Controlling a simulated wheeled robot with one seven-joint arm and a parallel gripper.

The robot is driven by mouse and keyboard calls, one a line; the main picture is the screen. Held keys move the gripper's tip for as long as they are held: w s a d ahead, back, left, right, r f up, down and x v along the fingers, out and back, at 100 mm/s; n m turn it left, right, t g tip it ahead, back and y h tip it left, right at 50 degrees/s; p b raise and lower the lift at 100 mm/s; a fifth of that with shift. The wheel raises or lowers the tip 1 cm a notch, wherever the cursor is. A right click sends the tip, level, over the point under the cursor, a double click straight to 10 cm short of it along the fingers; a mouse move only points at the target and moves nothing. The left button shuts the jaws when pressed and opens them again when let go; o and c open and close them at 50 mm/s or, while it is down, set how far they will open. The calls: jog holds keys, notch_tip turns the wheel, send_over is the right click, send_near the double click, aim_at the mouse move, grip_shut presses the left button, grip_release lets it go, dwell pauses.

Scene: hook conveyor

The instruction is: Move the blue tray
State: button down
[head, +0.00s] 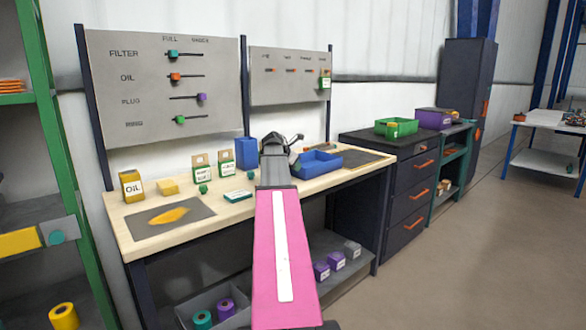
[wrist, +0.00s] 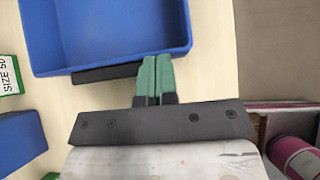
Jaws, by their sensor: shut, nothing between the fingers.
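The blue tray (head: 322,168) sits on the wooden workbench, right of my arm in the head view. In the wrist view the blue tray (wrist: 110,28) fills the top, and the part of its inside that shows is empty. My gripper (wrist: 155,60) has its green fingers shut together with nothing between them. The fingertips overlap the tray's near wall in the picture; I cannot tell whether they touch it. A dark bar (wrist: 103,74) lies along that wall, left of the fingers. In the head view my gripper (head: 284,144) is beside the tray's left end, partly hidden by my arm.
A dark mat (head: 362,158) lies right of the tray. A green bin (head: 396,128) stands on the drawer cabinet (head: 410,200).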

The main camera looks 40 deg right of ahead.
jog(key=w+d, duration=0.1)
jog(key=d, duration=0.9)
jog(key=w+d, duration=0.1)
jog(key=d, duration=2)
jog(key=shift+w+d, duration=0.4)
jog(key=shift+a, duration=0.1)
